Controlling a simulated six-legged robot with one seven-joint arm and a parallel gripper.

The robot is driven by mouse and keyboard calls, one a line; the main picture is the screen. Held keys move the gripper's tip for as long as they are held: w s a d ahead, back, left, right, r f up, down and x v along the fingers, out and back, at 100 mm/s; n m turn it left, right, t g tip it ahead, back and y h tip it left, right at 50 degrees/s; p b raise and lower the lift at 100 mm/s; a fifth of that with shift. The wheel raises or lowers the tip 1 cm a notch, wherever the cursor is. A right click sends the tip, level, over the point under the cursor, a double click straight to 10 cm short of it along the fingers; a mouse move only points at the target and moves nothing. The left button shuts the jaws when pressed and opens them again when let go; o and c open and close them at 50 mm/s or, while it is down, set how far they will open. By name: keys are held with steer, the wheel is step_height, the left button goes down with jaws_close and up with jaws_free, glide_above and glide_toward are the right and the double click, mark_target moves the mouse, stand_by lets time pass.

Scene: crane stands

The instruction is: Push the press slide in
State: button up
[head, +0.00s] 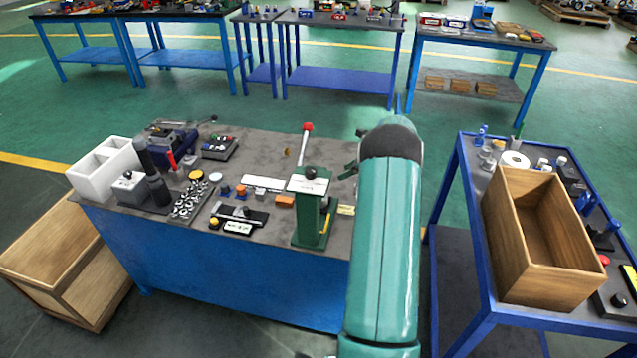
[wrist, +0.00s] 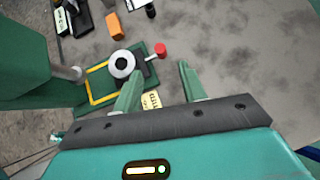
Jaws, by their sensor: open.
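The green press (head: 312,222) stands at the front edge of the blue bench, with a white top plate and a red-knobbed lever (head: 306,135). In the wrist view its green base with a yellow outline (wrist: 97,97) shows, with a black-and-white round part (wrist: 121,65) and a red knob (wrist: 160,49) on a short rod. I cannot tell for certain which part is the slide. My gripper (wrist: 158,82) is open and empty; the red knob appears just beyond and between its fingertips. In the head view my arm hides most of the gripper, right of the press.
The bench top (head: 265,150) holds a white bin (head: 105,170), an orange block (head: 285,201) and several small tools left of the press. A wooden crate (head: 515,240) sits on a blue table at right. A wooden box (head: 60,265) stands on the floor at left.

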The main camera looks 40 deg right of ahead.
steer(key=x, duration=1.2)
steer(key=shift+s, duration=0.1)
jaws_close()
